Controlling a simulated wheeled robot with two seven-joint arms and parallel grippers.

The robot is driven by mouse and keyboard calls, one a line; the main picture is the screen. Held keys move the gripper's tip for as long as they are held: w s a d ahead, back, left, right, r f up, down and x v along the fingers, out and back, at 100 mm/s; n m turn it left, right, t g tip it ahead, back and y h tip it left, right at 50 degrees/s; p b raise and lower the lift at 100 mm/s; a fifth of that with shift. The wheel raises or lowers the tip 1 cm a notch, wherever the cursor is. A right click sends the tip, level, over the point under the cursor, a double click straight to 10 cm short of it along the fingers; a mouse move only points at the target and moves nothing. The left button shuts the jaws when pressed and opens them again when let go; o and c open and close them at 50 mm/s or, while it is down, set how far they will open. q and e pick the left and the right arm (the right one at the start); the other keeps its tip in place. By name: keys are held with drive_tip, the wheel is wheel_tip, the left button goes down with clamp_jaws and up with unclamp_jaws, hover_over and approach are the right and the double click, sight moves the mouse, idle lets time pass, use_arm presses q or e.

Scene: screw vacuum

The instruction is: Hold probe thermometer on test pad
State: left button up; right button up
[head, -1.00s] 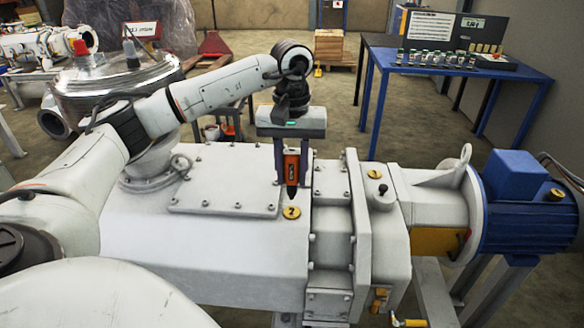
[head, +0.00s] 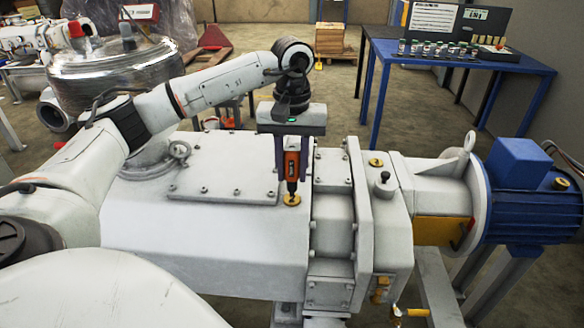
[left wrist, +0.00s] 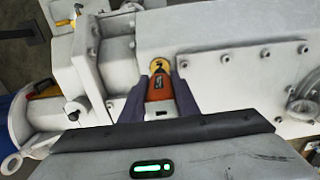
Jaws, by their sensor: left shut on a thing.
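My left gripper (head: 291,172) is shut on the orange and black probe thermometer (head: 291,166), which points straight down. The thermometer also shows between the two fingers in the left wrist view (left wrist: 160,88). Its dark tip is over the round yellow test pad (head: 292,199) on the white pump housing and seems to meet it; exact contact is hard to tell. The pad shows just past the thermometer in the left wrist view (left wrist: 159,66), partly covered by it. My right gripper is not in view.
The white pump housing (head: 215,235) has a bolted cover plate (head: 225,180) left of the pad and raised bolted flanges to its right. A blue motor (head: 520,200) stands at the right end. A blue table (head: 520,66) with small bottles is at the back right.

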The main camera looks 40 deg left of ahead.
sight(292, 149)
use_arm(q)
drive_tip(key=shift+f+b, duration=0.3)
drive_tip(key=shift+f, duration=0.2)
idle(0.3)
idle(1.1)
wheel_tip(292, 149, up, 5)
drive_tip(key=p, duration=0.4)
drive_tip(key=shift+p, duration=0.3)
drive_tip(key=shift+r, duration=1)
